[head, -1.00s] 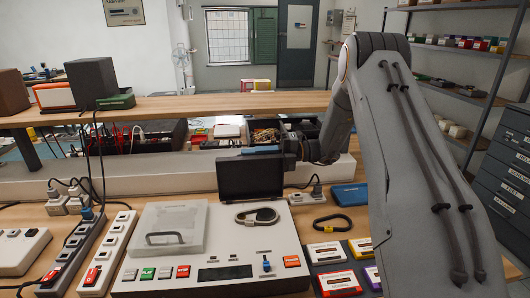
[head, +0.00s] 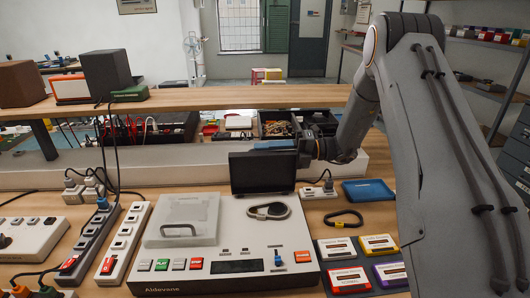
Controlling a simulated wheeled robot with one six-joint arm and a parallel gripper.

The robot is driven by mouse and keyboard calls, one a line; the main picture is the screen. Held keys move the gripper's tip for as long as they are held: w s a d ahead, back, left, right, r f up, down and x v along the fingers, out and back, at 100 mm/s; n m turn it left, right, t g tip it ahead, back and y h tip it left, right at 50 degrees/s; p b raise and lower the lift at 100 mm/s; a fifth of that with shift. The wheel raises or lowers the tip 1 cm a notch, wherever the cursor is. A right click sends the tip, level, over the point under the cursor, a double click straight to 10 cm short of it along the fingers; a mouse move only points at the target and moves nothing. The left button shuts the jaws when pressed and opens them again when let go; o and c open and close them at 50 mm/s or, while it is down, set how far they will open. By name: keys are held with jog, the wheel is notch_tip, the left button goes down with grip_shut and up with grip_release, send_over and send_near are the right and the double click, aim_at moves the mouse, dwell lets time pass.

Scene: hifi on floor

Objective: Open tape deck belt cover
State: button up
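The tape deck (head: 163,274) is a pale grey box on the wooden bench, with a row of buttons along its front. A clear lid with a dark handle (head: 186,217) lies flat on its left half. A dark panel (head: 262,174), which looks like the belt cover, stands nearly upright at the deck's back right.
Power strips (head: 124,240) with cables lie left of the deck. A raised wooden shelf (head: 200,98) crosses behind, with bins beneath.

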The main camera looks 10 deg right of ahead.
aim_at(288, 151)
jog(key=d+b, duration=0.2)
jog(key=d, duration=0.5)
jog(key=shift+d+b, duration=0.1)
jog(key=shift+b, duration=0.2)
jog(key=shift+s+d, duration=0.1)
jog(key=shift+d, duration=0.25)
jog(key=shift+d, duration=0.1)
jog(key=d, duration=0.8)
jog(key=shift+s+d+b, duration=0.2)
jog(key=shift+d+b, duration=0.1)
jog(key=shift+d, duration=0.1)
dwell(0.9)
